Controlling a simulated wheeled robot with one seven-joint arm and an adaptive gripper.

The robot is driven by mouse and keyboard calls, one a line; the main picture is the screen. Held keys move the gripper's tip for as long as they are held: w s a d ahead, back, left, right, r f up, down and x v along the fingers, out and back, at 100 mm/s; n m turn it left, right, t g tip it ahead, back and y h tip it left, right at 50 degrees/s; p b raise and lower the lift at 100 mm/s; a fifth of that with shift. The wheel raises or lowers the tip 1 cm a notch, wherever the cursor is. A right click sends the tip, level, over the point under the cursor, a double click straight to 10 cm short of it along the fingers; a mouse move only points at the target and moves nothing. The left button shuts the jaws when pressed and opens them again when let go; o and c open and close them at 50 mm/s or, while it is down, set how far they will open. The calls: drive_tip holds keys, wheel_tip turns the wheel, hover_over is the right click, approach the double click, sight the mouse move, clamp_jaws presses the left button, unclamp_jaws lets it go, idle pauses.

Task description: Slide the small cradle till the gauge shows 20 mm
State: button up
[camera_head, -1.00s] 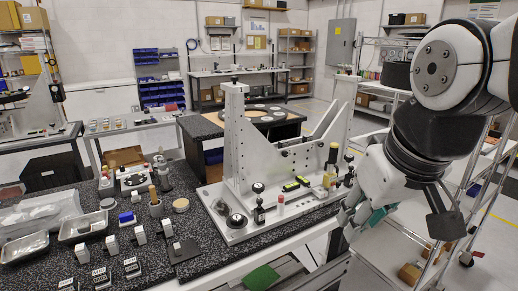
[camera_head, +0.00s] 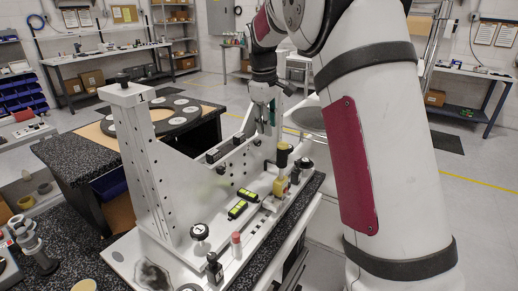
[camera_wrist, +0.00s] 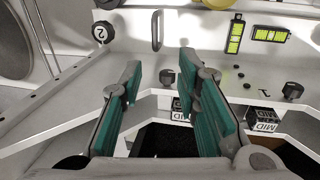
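My gripper (camera_wrist: 160,62) is open, its two teal-lined fingers apart with no object visible between them. In the head view my gripper (camera_head: 270,112) hangs near the far end of the pale metal fixture (camera_head: 182,175). In the wrist view, angled pale parts with small MID labels (camera_wrist: 264,114) lie below and beside the fingers. I cannot tell for certain which part is the small cradle. Two yellow-green vials (camera_head: 237,209) sit on the fixture base and also show in the wrist view (camera_wrist: 235,36). No gauge reading is legible.
A tall post (camera_head: 140,150) marked 1 rises at the fixture's left. A black knob marked 2 (camera_wrist: 102,32), a black-topped yellow part (camera_head: 281,186) and a red-capped pin (camera_head: 236,244) stand on the fixture.

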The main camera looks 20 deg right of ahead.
sight(271, 163)
drive_tip(key=w+d+f, duration=0.1)
drive_tip(key=f, duration=0.3)
drive_tip(key=d+f+p, duration=0.1)
drive_tip(key=f, duration=0.4)
drive_tip(key=w+f+p, duration=0.1)
drive_tip(key=f, duration=0.4)
drive_tip(key=shift+w+d, duration=0.35)
drive_tip(key=shift+d, duration=0.05)
clamp_jaws()
